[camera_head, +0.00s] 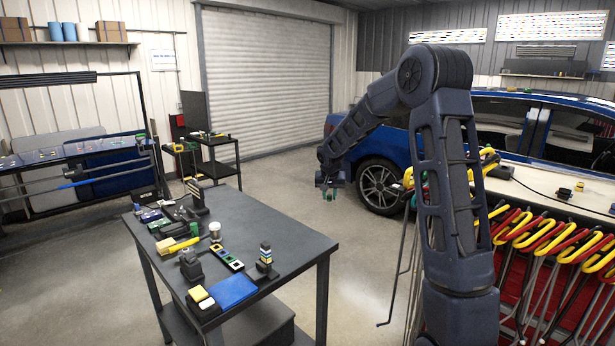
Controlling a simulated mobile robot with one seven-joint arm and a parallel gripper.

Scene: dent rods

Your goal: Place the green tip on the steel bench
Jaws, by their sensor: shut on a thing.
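My gripper (329,187) hangs from my raised arm, pointing down, to the right of a dark grey table and above the floor in the picture. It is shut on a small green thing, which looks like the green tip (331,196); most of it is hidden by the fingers. The dark grey metal-topped table (290,235), which looks like the steel bench, stands left of the gripper. Its right part is bare. The gripper and tip appear apart from it.
A rack of red and yellow-handled rods (545,240) is at right. A blue car (400,150) stands behind. A small dark trolley (218,167) stands further back.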

